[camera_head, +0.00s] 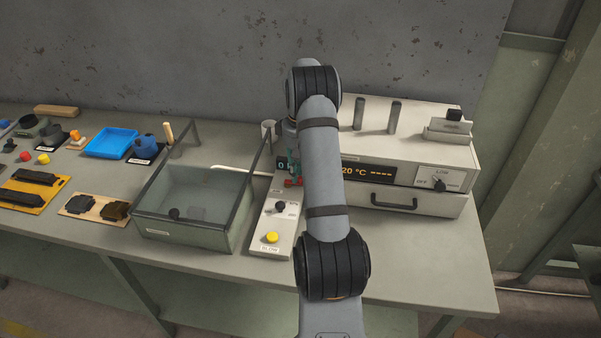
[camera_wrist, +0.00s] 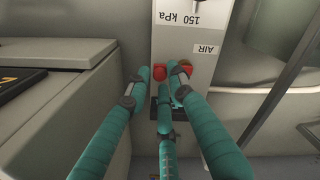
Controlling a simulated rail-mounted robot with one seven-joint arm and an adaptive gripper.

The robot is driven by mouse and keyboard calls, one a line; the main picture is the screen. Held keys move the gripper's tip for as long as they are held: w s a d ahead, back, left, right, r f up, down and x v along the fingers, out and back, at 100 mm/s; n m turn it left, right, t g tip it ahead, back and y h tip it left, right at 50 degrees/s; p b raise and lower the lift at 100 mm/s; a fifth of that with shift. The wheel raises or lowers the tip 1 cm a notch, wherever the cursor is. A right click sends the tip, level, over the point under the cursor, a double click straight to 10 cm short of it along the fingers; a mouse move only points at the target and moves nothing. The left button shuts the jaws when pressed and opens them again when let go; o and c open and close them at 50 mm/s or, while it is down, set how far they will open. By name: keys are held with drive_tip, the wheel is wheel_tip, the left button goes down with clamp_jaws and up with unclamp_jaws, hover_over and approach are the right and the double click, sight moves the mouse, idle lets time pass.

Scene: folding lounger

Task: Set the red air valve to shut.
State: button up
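The red air valve (camera_wrist: 186,67) is on a narrow pale panel beside an AIR label, in the wrist view. Its red handle runs across the panel and is partly hidden by fingers. In the head view the valve (camera_head: 293,183) shows as a small red patch left of my arm. My gripper (camera_wrist: 159,73) has teal fingers around the valve, one on each side and another below it. The side fingertips are a little apart with red between them. I cannot tell whether they press on it. Which mark the handle points to is hidden.
The panel (camera_head: 264,222) also has a dark knob (camera_head: 280,207) and a yellow button (camera_head: 271,237). A glass-walled box (camera_head: 196,240) stands close on its left. A pale heater unit (camera_head: 409,148) with a display stands on its right. Small parts lie far left.

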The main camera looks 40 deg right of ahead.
drive_tip(key=shift+o, duration=1)
wheel_tip(320, 180, up, 12)
drive_tip(key=shift+f, duration=0.1)
wheel_tip(320, 180, down, 12)
drive_tip(key=shift+s, duration=0.1)
idle(0.5)
idle(0.3)
